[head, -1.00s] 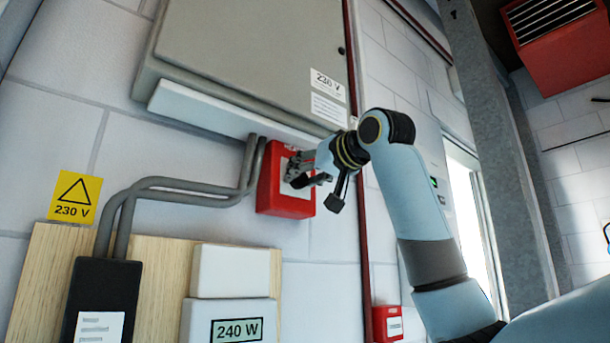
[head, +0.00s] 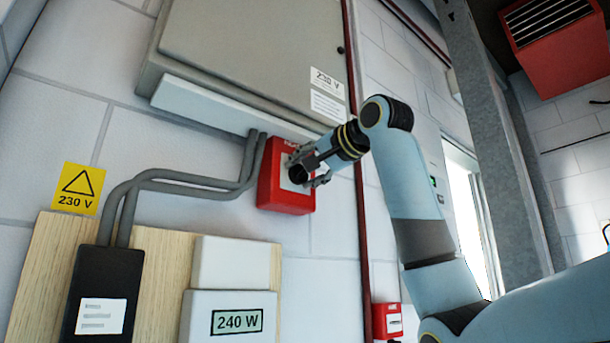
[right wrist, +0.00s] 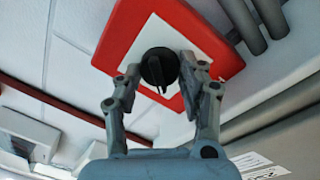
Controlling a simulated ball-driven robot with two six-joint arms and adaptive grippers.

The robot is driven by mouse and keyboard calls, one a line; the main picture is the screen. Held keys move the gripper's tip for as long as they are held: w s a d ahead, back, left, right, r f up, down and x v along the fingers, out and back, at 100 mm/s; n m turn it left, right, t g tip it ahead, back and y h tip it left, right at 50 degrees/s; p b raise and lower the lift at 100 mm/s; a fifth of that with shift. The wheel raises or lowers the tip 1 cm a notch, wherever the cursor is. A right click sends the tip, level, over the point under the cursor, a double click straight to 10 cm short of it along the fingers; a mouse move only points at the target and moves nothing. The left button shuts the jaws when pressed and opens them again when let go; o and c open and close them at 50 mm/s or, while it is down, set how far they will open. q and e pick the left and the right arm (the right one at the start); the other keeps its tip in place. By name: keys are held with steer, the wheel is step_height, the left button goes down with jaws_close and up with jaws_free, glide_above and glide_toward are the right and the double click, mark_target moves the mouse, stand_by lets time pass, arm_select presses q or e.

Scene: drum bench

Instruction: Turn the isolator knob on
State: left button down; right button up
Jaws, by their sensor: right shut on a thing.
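The red isolator box (head: 285,200) is on the white wall under the grey cabinet, with a pale front plate. Its black round knob (right wrist: 159,68) shows in the right wrist view at the middle of the white plate, with a ridge across it. My right gripper (head: 303,172) is at the front of the box, its two fingers on either side of the knob and shut on it. The right wrist view also shows the fingers (right wrist: 160,75) around the knob. In the head view the gripper covers most of the knob. My left gripper is in neither view.
A grey cabinet (head: 255,60) with a 230 V label hangs just above the box. A meter reading 240 W (head: 237,321) sits lower left.

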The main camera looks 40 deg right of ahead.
steer(key=m+b, duration=0.3)
steer(key=m, duration=0.2)
steer(key=shift+f, duration=0.15)
steer(key=shift+d+m+y+b, duration=0.1)
steer(key=shift+m+y+b, duration=0.4)
steer(key=shift+m+b, duration=1.3)
steer(key=shift+m+p, duration=0.3)
steer(key=shift+m, duration=0.2)
steer(key=o, duration=1.2)
steer(key=s, duration=0.8)
steer(key=s+d+r, duration=0.1)
steer(key=s, duration=0.3)
steer(key=shift+r, duration=0.1)
